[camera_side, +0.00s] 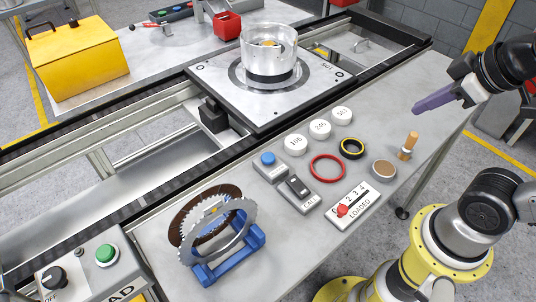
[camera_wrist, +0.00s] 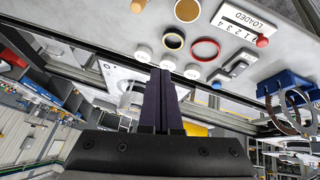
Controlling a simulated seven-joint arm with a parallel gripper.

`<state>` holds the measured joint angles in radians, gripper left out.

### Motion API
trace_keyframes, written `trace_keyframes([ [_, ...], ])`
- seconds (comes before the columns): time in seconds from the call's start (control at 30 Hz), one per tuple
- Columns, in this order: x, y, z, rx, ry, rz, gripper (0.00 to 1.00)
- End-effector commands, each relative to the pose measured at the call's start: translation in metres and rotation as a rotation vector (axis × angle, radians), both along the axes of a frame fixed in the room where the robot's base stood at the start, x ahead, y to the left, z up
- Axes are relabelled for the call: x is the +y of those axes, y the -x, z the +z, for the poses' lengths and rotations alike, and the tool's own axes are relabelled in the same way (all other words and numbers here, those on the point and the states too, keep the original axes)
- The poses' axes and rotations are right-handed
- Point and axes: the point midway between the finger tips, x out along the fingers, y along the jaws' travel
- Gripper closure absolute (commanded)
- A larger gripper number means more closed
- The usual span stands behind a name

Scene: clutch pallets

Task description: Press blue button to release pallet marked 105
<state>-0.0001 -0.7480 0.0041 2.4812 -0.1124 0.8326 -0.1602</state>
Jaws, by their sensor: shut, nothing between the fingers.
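The blue button (camera_side: 268,158) sits on a small grey box on the table, left of a grey CALL switch box (camera_side: 298,187). In the wrist view the blue button (camera_wrist: 216,85) is small, right of my fingers. The pallet (camera_side: 225,85) is a silver plate on the conveyor rails, carrying a metal cylinder (camera_side: 268,58). My gripper (camera_side: 418,108) has purple fingers, shut and empty, raised at the right, well apart from the button. It also shows in the wrist view (camera_wrist: 161,72).
Several white numbered discs (camera_side: 320,129), a red ring (camera_side: 327,168), a yellow-black ring (camera_side: 352,148), a wooden-handled stamp (camera_side: 408,146) and a LOADED counter (camera_side: 352,205) lie around the button. A blue stand (camera_side: 229,257) with toothed discs stands in front. A green button (camera_side: 106,253) is at lower left.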

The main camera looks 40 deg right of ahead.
Motion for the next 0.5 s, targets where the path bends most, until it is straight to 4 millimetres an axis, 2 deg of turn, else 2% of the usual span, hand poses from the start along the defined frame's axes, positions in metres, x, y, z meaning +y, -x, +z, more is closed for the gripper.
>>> trace_keyframes([
  [0.13,-0.021,-0.039,0.020,-0.031,0.309,0.245,1.00],
  [0.27,-0.016,-0.084,0.033,-0.035,0.592,0.536,1.00],
  [0.37,0.004,-0.121,0.037,-0.039,0.800,0.783,1.00],
  [0.5,0.050,-0.164,0.033,-0.056,1.044,1.113,1.00],
])
